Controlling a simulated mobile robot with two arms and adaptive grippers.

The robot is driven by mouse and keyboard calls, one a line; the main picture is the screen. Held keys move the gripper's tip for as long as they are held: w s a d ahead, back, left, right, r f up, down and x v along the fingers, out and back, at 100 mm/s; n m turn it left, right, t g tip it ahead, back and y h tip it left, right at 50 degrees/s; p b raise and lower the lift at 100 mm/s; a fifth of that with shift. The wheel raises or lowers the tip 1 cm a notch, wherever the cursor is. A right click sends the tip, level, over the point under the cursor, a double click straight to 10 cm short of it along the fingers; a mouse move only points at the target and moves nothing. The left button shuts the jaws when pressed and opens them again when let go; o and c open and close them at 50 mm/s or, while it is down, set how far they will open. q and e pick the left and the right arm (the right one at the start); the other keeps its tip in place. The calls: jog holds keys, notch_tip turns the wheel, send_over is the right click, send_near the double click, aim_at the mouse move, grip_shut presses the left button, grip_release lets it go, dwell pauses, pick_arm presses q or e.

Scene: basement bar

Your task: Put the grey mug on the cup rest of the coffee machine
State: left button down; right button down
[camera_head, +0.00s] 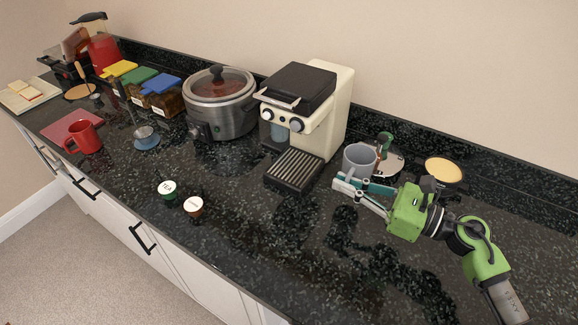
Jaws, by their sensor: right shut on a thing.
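The grey mug (359,160) is upright at the right of the coffee machine, with its handle toward the front left. My right gripper (360,189) reaches in from the right and is shut on the mug at its lower front side. I cannot tell whether the mug touches the counter. The cream and black coffee machine (338,108) stands against the wall. Its cup rest (295,170), a dark slatted tray, juts out at the front left of the mug and is empty. My left gripper is not in view.
A slow cooker (221,118) stands left of the machine. Two small labelled pods (168,190) lie at the counter's front. The counter before the cup rest is clear.

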jog(key=f+x, duration=0.1)
jog(key=x, duration=0.4)
jog(key=f+x, duration=0.1)
jog(key=x, duration=0.5)
jog(key=f+x, duration=0.1)
jog(key=x, duration=0.5)
jog(key=shift+f+p, duration=0.25)
jog(key=shift+p, duration=0.1)
jog(key=shift+f, duration=0.15)
jog(key=c, duration=2.2)
grip_release()
